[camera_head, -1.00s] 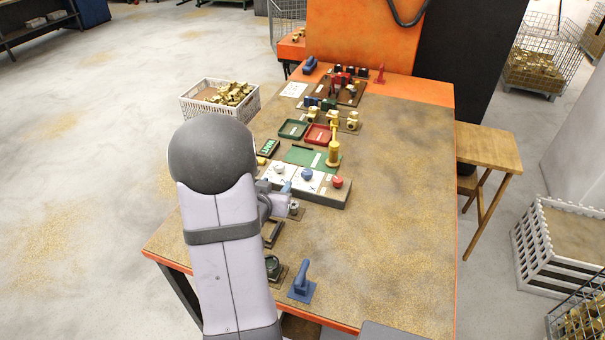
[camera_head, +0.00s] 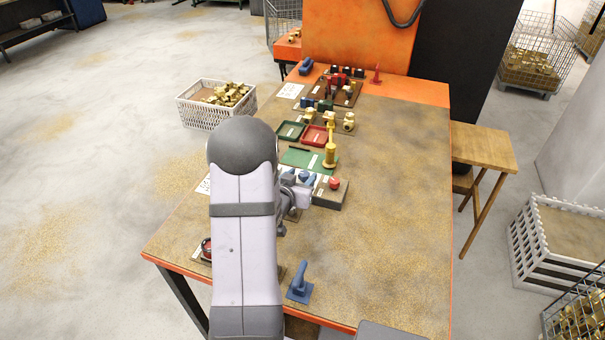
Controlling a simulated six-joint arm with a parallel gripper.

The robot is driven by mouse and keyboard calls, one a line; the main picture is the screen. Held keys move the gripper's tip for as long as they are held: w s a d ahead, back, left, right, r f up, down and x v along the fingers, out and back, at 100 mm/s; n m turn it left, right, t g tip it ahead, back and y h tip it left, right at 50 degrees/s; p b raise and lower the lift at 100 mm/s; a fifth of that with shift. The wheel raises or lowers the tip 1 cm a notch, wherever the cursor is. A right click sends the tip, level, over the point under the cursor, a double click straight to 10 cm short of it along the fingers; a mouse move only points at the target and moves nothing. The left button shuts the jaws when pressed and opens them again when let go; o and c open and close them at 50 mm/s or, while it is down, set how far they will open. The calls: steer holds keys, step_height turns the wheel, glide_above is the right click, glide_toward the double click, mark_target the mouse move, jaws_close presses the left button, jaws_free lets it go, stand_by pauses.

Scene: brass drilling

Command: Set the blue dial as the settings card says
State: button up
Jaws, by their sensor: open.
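The blue dial (camera_head: 308,175) is on the top of a low grey control box (camera_head: 330,198) near the middle of the table, left of a red button (camera_head: 335,183). My gripper (camera_head: 303,180) is at the dial, its bluish fingers over or beside it. The fingers are open, but too small and overlapped to tell whether they touch the dial. The dial's pointer and markings cannot be read. A white card (camera_head: 203,186) shows at the table's left edge and a white sheet (camera_head: 290,90) lies at the back; I cannot tell which is the settings card.
Behind the box are a green mat, a tall brass post (camera_head: 330,150), a green tray (camera_head: 290,131) and a red tray (camera_head: 316,136). The table's right side is clear. My arm hides the box's left part.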

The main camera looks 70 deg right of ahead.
steer(key=shift+x, duration=0.75)
steer(key=c, duration=1.1)
steer(key=shift+o, duration=0.3)
